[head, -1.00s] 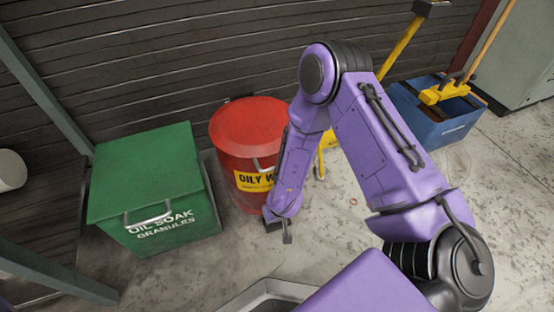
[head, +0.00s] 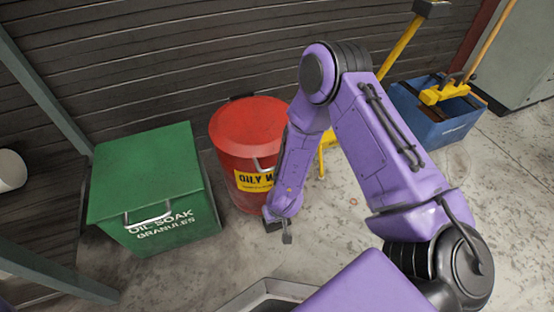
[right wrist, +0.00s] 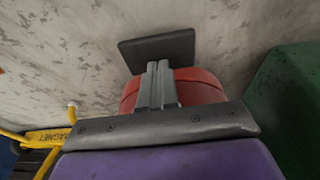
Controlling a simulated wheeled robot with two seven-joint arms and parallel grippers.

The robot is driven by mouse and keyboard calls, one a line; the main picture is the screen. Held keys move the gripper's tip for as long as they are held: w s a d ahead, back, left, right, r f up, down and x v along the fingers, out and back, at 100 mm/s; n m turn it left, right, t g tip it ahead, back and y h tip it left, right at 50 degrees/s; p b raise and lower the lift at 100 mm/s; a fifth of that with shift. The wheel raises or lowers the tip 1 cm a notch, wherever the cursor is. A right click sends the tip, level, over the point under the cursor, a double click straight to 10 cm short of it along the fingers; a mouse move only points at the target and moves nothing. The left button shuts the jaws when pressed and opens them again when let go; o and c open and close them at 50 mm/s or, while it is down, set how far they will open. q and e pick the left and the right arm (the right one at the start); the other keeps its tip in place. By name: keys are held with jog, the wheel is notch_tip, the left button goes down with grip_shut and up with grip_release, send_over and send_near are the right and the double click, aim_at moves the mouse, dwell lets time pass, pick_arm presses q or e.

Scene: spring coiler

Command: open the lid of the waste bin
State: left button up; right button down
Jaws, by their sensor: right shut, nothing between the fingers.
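The red waste bin (head: 228,165) stands against the dark slatted wall, with a yellow label reading "OILY W". Its round red lid (head: 252,122) lies closed, with a handle at the front. My right gripper (head: 287,239) points down at the bin's front foot, shut and empty. In the right wrist view the two grey fingers (right wrist: 158,66) are together over a flat black pedal plate (right wrist: 181,49), with the red bin body (right wrist: 203,88) behind. I cannot tell whether the fingertips touch the plate. My forearm hides the bin's right side. My left gripper is out of view.
A green box (head: 150,165) marked "OIL SOAK GRANULES" stands left of the bin. A yellow-handled tool (head: 400,48) leans behind my arm. Concrete floor (head: 345,215) in front is clear.

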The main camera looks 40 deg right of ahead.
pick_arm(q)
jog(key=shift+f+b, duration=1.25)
pick_arm(e)
jog(key=shift+f, duration=2.05)
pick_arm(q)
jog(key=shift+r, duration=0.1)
